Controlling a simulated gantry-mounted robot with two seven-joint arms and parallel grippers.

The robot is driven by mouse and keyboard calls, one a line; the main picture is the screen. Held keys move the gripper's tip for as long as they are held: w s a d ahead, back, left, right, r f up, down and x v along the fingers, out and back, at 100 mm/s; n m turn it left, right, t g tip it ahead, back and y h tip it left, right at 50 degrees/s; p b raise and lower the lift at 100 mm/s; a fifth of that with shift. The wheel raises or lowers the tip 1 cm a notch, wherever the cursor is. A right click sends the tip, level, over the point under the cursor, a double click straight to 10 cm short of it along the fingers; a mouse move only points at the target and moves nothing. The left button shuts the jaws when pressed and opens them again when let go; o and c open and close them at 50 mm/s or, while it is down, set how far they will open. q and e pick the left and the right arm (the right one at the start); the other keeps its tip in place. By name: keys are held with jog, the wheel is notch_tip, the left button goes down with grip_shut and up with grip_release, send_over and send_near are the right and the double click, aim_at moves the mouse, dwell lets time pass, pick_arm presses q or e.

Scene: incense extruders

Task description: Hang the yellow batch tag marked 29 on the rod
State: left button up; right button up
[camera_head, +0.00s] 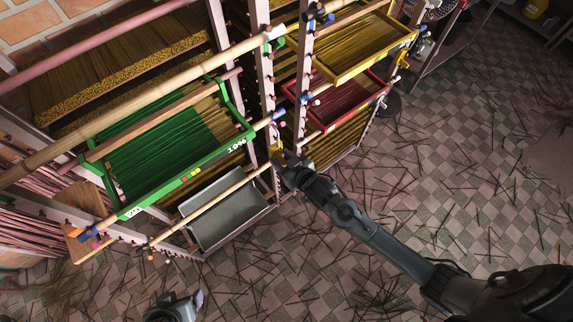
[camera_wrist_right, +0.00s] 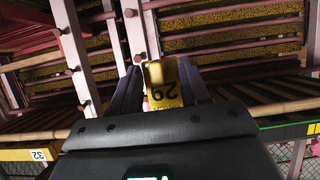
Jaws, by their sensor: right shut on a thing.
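The yellow batch tag marked 29 (camera_wrist_right: 165,84) is between the fingers of my right gripper (camera_wrist_right: 160,88), which is shut on it. In the wrist view its number appears upside down. In the head view my right gripper (camera_head: 280,160) is at the front of the rack, with a bit of the yellow tag (camera_head: 276,149) showing at its tip. A wooden rod (camera_wrist_right: 240,112) crosses the wrist view behind the fingers.
A grey tray (camera_head: 225,210) is below. Loose sticks litter the tiled floor (camera_head: 480,180).

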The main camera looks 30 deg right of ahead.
aim_at(273, 151)
jog(key=shift+w+a+f+b, duration=0.1)
jog(key=shift+w+a+b, duration=0.05)
jog(key=shift+w+b, duration=0.65)
jog(key=shift+w+a+b, duration=0.2)
jog(key=shift+w+b, duration=0.35)
jog(key=shift+w, duration=0.4)
jog(key=shift+w+a+f+b, duration=0.1)
jog(key=shift+w+a+b, duration=0.05)
jog(key=shift+w+b, duration=0.65)
jog(key=shift+w+f, duration=0.15)
jog(key=shift+f, duration=0.8)
jog(key=o, duration=1.2)
jog(key=shift+o, duration=0.6)
jog(key=shift+o, duration=1.1)
